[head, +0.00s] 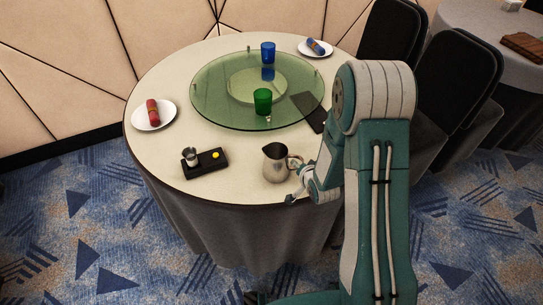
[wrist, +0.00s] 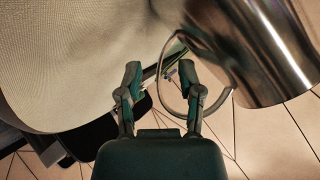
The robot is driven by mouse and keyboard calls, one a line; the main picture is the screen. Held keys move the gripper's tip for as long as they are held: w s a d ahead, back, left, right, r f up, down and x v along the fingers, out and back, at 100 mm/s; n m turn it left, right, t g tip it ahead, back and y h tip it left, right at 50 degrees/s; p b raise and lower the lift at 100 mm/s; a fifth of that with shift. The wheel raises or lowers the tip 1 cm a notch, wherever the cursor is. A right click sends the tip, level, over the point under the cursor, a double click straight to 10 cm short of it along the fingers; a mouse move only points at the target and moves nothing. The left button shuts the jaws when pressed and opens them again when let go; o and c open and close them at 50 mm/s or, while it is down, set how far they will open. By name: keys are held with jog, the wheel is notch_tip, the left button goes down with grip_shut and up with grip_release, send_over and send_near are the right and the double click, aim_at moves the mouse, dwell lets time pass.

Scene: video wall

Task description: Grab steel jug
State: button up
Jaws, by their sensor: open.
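The steel jug (head: 275,163) stands upright near the front edge of the round table, its handle on the right side. In the wrist view the jug body (wrist: 255,50) fills the upper right, and its looped handle reaches in front of my gripper (wrist: 160,75). The two fingers are apart with nothing held between them. The right finger is close to the handle; I cannot tell if they touch. In the head view my gripper (head: 297,182) is at the jug's right, partly hidden by my arm.
A black tray (head: 212,166) with a small metal cup (head: 190,157) lies left of the jug. Behind is a glass turntable (head: 215,100) with green (head: 262,101) and blue (head: 267,52) glasses. A plate (head: 166,120) holds a red napkin. Black chairs (head: 455,85) stand at the right.

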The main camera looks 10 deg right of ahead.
aim_at(302, 160)
jog(key=shift+w+a, duration=0.1)
jog(key=shift+a, duration=0.1)
jog(key=shift+d, duration=0.4)
grip_shut()
jog(key=shift+a+f, duration=0.1)
jog(key=shift+a, duration=0.15)
jog(key=shift+r, duration=0.6)
jog(key=shift+d+r, duration=0.25)
jog(key=shift+r, duration=1)
jog(key=s+d+r, duration=0.6)
jog(key=d+r, duration=0.3)
jog(key=d, duration=0.3)
jog(key=shift+d+r, duration=0.15)
jog(key=shift+r, duration=0.05)
